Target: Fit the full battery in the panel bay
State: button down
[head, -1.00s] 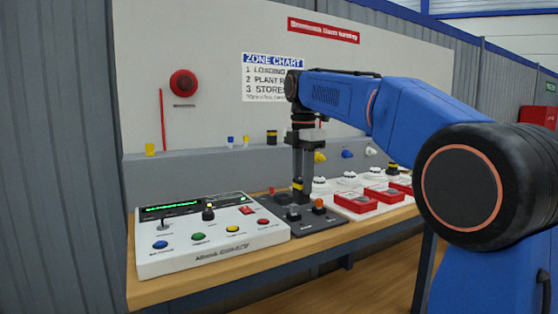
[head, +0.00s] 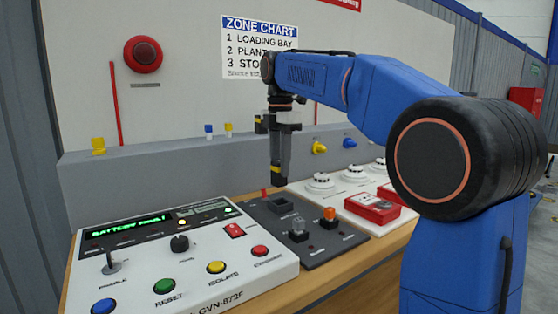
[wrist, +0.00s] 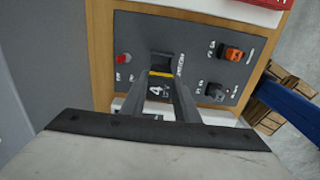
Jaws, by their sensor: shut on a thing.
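My gripper (head: 278,170) is shut on a black battery with a yellow band (head: 280,181). It holds the battery upright, a little above the dark panel. In the wrist view the battery (wrist: 158,92) shows a white "4" between the fingers. The panel bay (head: 283,205) is a dark raised square socket, just below the battery and apart from it in the head view. The bay also shows in the wrist view (wrist: 162,64), just beyond the battery, and looks empty. Whether the battery lines up with the bay I cannot tell exactly.
A red lever (head: 264,194) stands beside the bay. The white control panel (head: 180,265) shows "BATTERY FAULT". White detectors and red call points stand right. Another black-and-yellow item (head: 260,124) is behind my gripper.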

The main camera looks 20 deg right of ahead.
aim_at(280, 178)
jog(key=shift+f, duration=2.2)
jog(key=shift+d+f, duration=0.15)
jog(key=shift+f, duration=1.4)
dwell(1.5)
jog(key=c, duration=1)
grip_release()
jog(key=shift+r, duration=3.5)
